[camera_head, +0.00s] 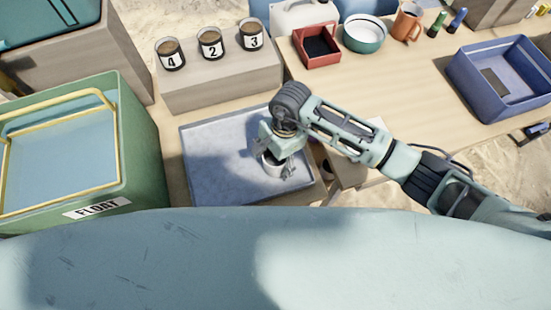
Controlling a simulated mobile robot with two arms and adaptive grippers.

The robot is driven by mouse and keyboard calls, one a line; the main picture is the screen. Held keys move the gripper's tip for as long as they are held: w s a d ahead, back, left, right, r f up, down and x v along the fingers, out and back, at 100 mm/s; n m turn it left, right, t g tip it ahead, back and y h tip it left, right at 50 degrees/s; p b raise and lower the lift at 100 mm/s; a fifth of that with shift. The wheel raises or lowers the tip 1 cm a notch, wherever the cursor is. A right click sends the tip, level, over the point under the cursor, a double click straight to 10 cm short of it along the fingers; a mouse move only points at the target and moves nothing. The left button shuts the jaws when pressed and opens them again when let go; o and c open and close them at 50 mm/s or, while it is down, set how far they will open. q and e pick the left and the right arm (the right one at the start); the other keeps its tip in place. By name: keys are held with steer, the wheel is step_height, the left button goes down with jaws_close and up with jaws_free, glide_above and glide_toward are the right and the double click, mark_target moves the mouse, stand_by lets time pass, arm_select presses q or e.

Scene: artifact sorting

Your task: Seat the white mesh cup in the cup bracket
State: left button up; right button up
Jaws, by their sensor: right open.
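My right gripper (283,170) reaches in from the right and points down over the grey-blue tray (215,175). It is open. A small pale cup-like thing (271,163) shows right at its fingers, partly hidden by them. It looks like the white mesh cup, but its mesh is too small to make out. I cannot tell whether it touches the fingers or stands in a holder. I cannot make out the cup bracket. My left gripper is not in view.
A green FLOAT box (138,140) stands left of the tray. Behind the tray, numbered jars (210,44) stand on a wooden block (222,88). A red box (316,60), a bowl (364,45), an orange mug (408,25) and a blue crate (470,88) stand on the right-hand table (400,95).

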steer(key=shift+f, duration=0.1)
steer(key=shift+c, duration=0.5)
steer(key=c, duration=0.9)
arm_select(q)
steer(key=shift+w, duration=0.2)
arm_select(e)
steer(key=shift+r, duration=0.55)
step_height(320, 180, up, 3)
steer(key=shift+w+b, duration=0.15)
steer(key=shift+b, duration=0.4)
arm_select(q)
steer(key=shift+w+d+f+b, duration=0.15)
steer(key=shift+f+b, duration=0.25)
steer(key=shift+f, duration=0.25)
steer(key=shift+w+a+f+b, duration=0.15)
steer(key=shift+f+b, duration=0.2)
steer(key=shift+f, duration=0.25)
arm_select(e)
steer(key=s+d+r, duration=0.2)
steer(key=d, duration=0.1)
steer(key=s+d+r, duration=0.2)
steer(key=d, duration=0.1)
steer(key=s+d+r, duration=0.3)
steer(key=shift+d, duration=0.3)
